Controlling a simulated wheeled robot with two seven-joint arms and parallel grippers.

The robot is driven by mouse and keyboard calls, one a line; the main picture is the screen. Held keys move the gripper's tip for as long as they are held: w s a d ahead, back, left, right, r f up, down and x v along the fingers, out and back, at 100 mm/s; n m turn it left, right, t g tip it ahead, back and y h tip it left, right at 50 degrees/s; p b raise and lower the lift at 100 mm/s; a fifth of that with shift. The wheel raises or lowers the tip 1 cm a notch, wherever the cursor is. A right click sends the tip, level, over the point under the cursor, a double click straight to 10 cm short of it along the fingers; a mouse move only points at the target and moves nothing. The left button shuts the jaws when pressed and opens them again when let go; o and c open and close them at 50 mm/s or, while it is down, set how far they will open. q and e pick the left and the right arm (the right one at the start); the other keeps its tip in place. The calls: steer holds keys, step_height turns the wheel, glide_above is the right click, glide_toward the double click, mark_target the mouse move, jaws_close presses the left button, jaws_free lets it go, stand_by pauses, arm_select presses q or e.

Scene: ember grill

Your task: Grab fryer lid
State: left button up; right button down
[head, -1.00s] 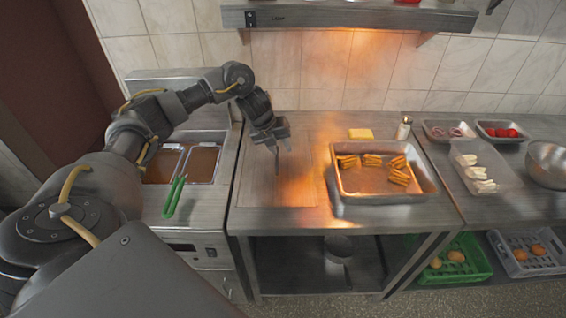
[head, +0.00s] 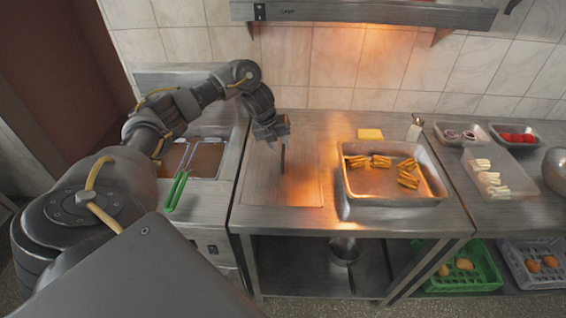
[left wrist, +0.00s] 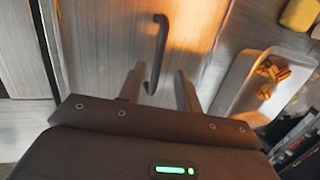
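The fryer lid (head: 300,190) is a flat metal plate lying on the steel counter to the right of the fryer. It has a dark bar handle (head: 283,158), which also shows in the left wrist view (left wrist: 160,45). My left gripper (head: 272,133) is above the lid at the handle's far end. In the left wrist view my left gripper (left wrist: 160,86) is open and empty. The near end of the handle appears between its two fingers, and I cannot tell if they touch it. My right gripper is not in view.
The fryer (head: 205,160) with green-handled baskets (head: 177,190) stands left of the counter. A metal tray (head: 395,199) of fries sits right of the lid, with a yellow block (head: 370,134) and a shaker (head: 415,128) behind it. A shelf (head: 370,14) hangs above.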

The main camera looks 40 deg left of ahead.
mark_target(283, 152)
arm_select(q)
steer(key=shift+f+p, duration=0.35)
steer(key=shift+f, duration=0.05)
steer(key=p+x, duration=0.1)
steer(key=x, duration=0.2)
steer(key=shift+w+f, duration=0.1)
steer(key=shift+f, duration=0.25)
steer(key=shift+w+f, duration=0.1)
steer(key=shift+f, duration=0.2)
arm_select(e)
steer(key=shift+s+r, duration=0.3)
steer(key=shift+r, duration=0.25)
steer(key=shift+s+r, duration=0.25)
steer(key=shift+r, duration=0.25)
arm_select(q)
steer(key=shift+c, duration=0.4)
jaws_close()
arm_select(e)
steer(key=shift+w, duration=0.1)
arm_select(q)
steer(key=shift+r, duration=0.1)
